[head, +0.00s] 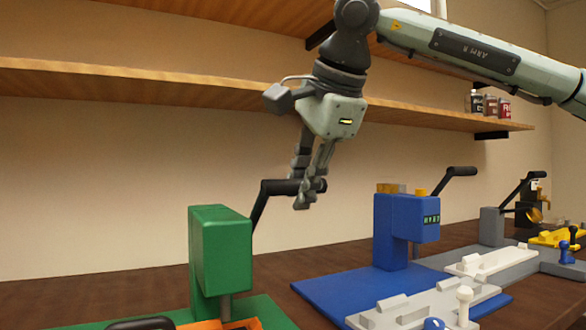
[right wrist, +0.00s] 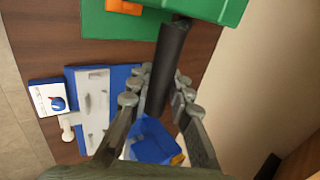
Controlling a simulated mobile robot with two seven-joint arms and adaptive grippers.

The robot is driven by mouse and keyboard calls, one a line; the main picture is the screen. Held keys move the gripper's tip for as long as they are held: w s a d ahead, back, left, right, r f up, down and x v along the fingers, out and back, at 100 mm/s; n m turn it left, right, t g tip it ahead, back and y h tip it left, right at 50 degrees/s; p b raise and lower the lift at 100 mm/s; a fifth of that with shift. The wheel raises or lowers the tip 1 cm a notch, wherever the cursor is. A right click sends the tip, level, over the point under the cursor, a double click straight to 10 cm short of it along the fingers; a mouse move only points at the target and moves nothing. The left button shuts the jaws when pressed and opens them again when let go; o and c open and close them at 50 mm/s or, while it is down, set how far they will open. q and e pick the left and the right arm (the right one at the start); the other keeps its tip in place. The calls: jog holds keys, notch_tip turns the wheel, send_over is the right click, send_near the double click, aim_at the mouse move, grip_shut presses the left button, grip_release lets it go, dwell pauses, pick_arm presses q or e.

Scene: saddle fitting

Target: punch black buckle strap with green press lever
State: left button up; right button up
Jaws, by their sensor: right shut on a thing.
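The green press (head: 220,250) stands on a green base at the left of the head view. Its black lever (head: 273,188) rises from behind the body and bends into a level handle. My right gripper (head: 306,190) points down and is shut on the handle near its free end. In the right wrist view the lever handle (right wrist: 172,60) runs between the fingers. A black curved piece (head: 142,323) shows at the bottom edge by the green base, mostly cut off; I cannot tell if it is the buckle strap. My left gripper is not in view.
An orange piece (head: 215,324) lies under the green press. A blue press (head: 402,228) with a white fixture (head: 410,312) stands to the right, and a grey press (head: 492,227) beyond it. A wooden shelf (head: 200,85) runs along the wall behind my gripper.

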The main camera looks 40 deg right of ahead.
jog(key=s+a+f+b, duration=0.1)
jog(key=s+f+b, duration=0.1)
jog(key=f+b, duration=0.3)
jog(key=s+f+b, duration=0.3)
jog(key=f+b, duration=0.2)
jog(key=f, duration=0.3)
jog(key=shift+a+f+b, duration=0.35)
jog(key=shift+f, duration=0.05)
jog(key=shift+o, duration=0.6)
jog(key=shift+s+f, duration=0.1)
jog(key=shift+f, duration=0.2)
dwell(0.8)
dwell(0.4)
jog(key=shift+w+r+p, duration=0.2)
jog(key=shift+r+p, duration=0.4)
jog(key=shift+r, duration=0.05)
jog(key=shift+c, duration=0.6)
jog(key=shift+d+r+p, duration=0.1)
jog(key=shift+r+p, duration=0.6)
jog(key=shift+r, duration=0.25)
